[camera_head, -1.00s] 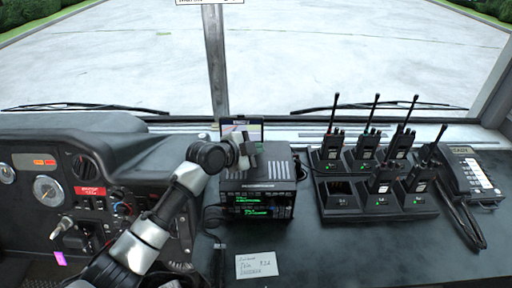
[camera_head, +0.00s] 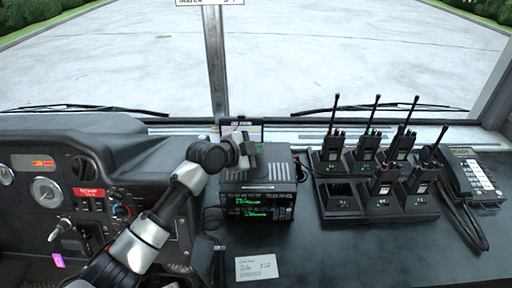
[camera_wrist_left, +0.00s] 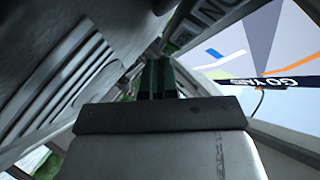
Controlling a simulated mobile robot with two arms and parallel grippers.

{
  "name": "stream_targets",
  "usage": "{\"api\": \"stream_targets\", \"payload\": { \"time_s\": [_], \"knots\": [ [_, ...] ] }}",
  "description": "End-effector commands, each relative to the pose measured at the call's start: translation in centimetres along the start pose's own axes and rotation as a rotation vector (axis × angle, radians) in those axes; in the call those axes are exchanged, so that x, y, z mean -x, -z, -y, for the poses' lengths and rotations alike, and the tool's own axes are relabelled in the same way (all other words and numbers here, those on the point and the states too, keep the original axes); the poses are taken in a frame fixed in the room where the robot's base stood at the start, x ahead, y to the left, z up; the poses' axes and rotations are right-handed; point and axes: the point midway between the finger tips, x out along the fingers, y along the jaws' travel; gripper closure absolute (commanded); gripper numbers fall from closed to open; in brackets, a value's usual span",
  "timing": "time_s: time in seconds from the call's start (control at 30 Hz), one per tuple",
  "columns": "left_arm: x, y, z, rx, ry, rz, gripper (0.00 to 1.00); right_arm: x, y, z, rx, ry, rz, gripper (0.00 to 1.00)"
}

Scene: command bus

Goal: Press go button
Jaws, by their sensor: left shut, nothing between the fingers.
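A small tablet (camera_head: 243,130) stands upright behind the black radio unit, showing a pale map with a dark band at the top. In the left wrist view its screen (camera_wrist_left: 225,60) fills the upper right, tilted, with a dark band (camera_wrist_left: 290,82) bearing white letters that seem to start with "GO". No separate go button can be made out. My left gripper (camera_head: 252,158) is over the top of the radio unit, in front of the tablet. Its fingers (camera_wrist_left: 157,78) are shut and empty, beside the screen; I cannot tell whether they touch anything. My right gripper is not in view.
The radio unit (camera_head: 258,190) has green displays. Several handheld radios stand in chargers (camera_head: 375,205) to its right, with a corded handset unit (camera_head: 472,180) beyond. A note (camera_head: 256,267) lies in front. The steering-side dashboard (camera_head: 60,165) is left. The dash between note and chargers is clear.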

Motion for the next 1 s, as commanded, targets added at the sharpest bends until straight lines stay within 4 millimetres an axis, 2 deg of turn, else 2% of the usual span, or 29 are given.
{"api": "stream_targets", "payload": {
  "time_s": [0.4, 0.77, 1.0],
  "knots": [
    [-0.1, -0.1, 0.1, 0.000, 0.000, 0.000, 1.00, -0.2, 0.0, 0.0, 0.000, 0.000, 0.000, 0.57],
    [0.9, 0.7, -0.6, 0.001, -0.002, 0.000, 1.00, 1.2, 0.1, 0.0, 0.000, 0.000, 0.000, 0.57],
    [0.9, 0.7, -0.7, 0.000, -0.001, 0.000, 1.00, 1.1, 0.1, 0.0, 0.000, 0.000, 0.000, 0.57]
  ]
}}
